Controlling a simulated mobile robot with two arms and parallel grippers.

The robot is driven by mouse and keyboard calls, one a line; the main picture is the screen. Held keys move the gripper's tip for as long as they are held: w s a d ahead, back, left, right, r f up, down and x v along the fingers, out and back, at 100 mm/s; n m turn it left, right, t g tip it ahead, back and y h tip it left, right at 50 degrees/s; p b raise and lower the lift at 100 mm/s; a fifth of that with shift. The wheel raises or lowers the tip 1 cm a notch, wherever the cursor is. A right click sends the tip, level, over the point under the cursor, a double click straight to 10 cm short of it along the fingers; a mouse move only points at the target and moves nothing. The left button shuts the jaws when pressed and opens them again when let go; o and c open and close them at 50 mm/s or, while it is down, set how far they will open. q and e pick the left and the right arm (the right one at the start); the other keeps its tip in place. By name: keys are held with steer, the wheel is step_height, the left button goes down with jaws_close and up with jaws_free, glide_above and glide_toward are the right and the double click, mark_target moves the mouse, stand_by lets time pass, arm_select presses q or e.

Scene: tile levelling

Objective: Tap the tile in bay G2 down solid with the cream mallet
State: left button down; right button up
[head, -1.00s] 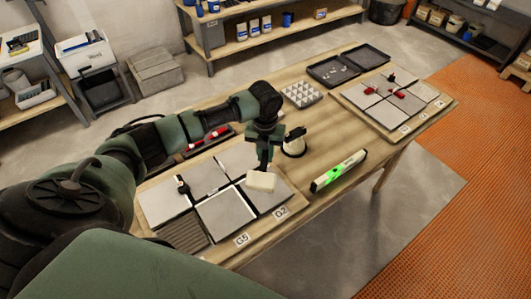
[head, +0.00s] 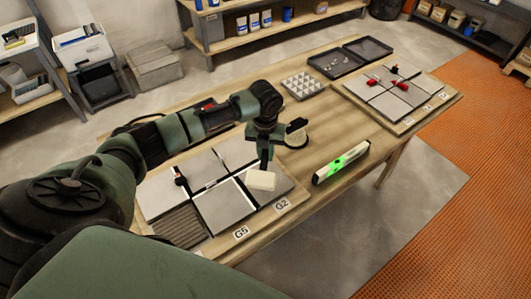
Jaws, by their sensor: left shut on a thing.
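My left gripper (head: 264,150) is shut on the cream mallet, handle upright and largely hidden by the fingers. The mallet's pale block head (head: 261,180) is at or just above the grey tile in bay G2 (head: 277,186), covering part of it. I cannot tell whether the head touches the tile. The G2 label (head: 282,204) is on the board's front edge, right of the G5 label (head: 241,233). My right gripper is not in view.
A level with green light (head: 341,162) lies to the right. A second tile board (head: 420,112), black trays (head: 335,63) and a rack of pale pyramids (head: 302,85) are farther back.

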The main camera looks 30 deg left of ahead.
arm_select(q)
steer(key=shift+r+p, duration=0.3)
steer(key=shift+r, duration=0.55)
steer(key=shift+f, duration=0.1)
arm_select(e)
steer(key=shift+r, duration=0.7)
arm_select(q)
step_height(320, 180, down, 6)
steer(key=b, duration=0.4)
steer(key=shift+f, duration=0.2)
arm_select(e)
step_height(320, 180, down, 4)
arm_select(q)
steer(key=shift+r+p, duration=0.55)
steer(key=shift+r, duration=0.25)
step_height(320, 180, up, 5)
steer(key=p, duration=0.5)
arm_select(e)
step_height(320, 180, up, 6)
arm_select(q)
steer(key=shift+f, duration=0.1)
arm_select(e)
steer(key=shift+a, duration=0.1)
